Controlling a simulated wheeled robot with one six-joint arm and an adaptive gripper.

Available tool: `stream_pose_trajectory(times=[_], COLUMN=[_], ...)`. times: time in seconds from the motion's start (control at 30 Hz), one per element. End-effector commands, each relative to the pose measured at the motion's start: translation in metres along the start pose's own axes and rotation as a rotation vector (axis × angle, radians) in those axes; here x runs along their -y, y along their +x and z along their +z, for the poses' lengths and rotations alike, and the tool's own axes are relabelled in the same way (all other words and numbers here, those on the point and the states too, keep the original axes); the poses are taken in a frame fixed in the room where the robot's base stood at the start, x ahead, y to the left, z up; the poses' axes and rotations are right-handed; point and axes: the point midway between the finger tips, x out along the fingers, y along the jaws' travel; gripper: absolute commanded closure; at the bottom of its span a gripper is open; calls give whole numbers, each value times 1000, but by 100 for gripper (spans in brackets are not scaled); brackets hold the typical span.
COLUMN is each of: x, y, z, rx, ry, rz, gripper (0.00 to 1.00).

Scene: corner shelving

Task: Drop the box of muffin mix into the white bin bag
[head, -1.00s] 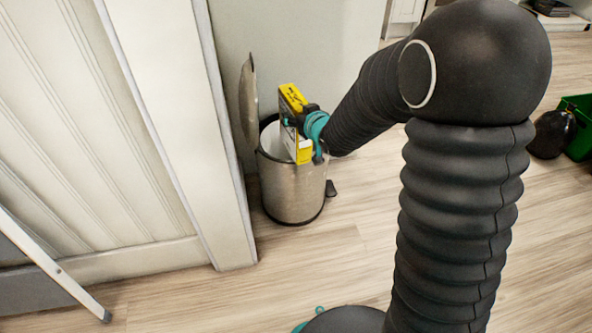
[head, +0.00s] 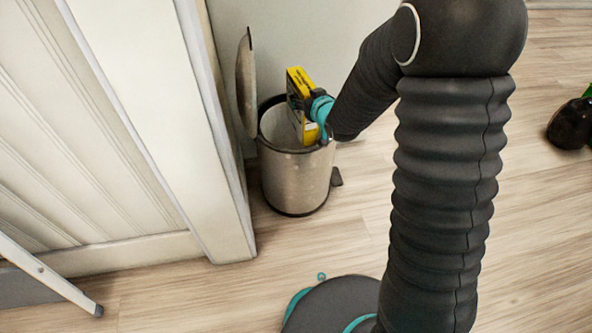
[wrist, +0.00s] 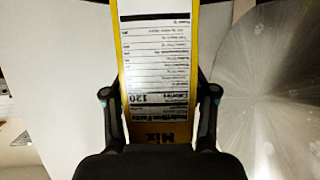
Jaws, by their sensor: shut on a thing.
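The muffin mix box (head: 299,78) is yellow with a white printed panel. It is upright and slightly tilted, with its lower part inside the mouth of the metal bin and its top above the rim. My gripper (head: 309,104) is shut on it. In the wrist view the box (wrist: 156,60) stands between the two fingers of my gripper (wrist: 158,105), its nutrition label facing the camera. The white bin bag (head: 275,127) lines the open metal bin (head: 292,180); the box and gripper hide part of it.
The bin's round lid (head: 246,85) stands open against the wall, and its pedal (head: 336,177) is at the right. A white panelled door or cabinet (head: 120,130) is at the left.

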Motion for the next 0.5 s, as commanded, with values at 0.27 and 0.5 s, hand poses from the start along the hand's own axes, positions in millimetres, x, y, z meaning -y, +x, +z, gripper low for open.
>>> stream_pose_trajectory(times=[0.27,0.5], x=[2,2], y=[10,19], z=[22,45], rx=[-1,-1], ry=[-1,-2], rz=[-3,-4], gripper=[96,96])
